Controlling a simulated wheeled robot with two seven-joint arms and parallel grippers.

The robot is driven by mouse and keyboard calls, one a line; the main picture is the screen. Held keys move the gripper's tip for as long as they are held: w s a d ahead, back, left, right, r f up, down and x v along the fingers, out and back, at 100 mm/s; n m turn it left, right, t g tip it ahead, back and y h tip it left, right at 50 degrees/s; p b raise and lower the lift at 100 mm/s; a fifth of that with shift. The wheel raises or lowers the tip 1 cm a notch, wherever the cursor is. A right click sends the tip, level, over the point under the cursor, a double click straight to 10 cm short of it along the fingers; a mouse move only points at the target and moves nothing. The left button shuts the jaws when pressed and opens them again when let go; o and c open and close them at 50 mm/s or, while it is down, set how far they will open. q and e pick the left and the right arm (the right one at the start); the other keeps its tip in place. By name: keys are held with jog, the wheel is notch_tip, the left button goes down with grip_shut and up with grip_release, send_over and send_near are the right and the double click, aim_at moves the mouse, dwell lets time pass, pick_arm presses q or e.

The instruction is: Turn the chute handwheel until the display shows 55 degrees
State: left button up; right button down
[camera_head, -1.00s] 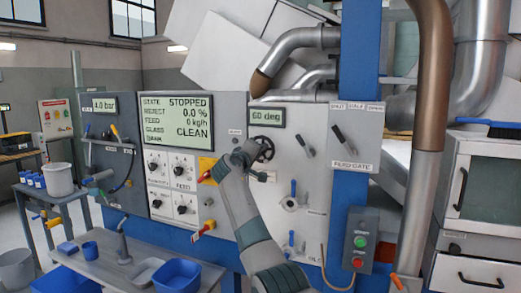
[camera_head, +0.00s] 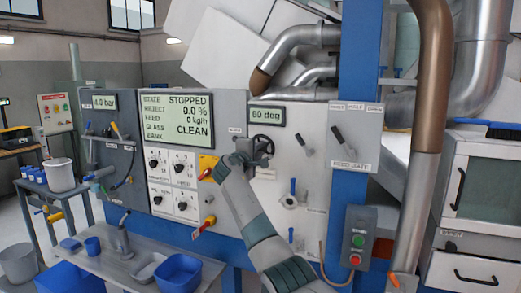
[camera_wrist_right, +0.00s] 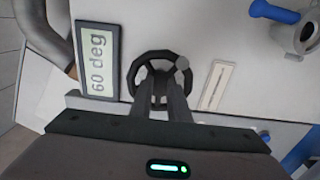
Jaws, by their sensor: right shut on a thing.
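The chute handwheel (camera_head: 263,146) is a small dark wheel on the light panel, partly hidden behind my right gripper (camera_head: 250,156). In the right wrist view the handwheel (camera_wrist_right: 150,60) shows its dark rim and a grey knob at its right. There my right gripper (camera_wrist_right: 160,98) has its fingers close together over the wheel's hub area, shut on the handwheel. The small display (camera_head: 267,115) above the wheel reads 60 deg. It also shows in the right wrist view (camera_wrist_right: 97,60), turned sideways. My left gripper is not in view.
A large status screen (camera_head: 178,119) reads STOPPED and CLEAN. A feed gate lever (camera_head: 344,140) is at the right of the wheel, and a blue-handled valve (camera_head: 291,196) is below it. A bench with blue tubs (camera_head: 174,273) stands at the lower left.

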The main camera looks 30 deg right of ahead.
jog(key=c, duration=2)
grip_release()
jog(key=shift+w+a, duration=0.1)
jog(key=b+v, duration=0.7)
jog(key=v, duration=1)
jog(key=shift+a, duration=0.15)
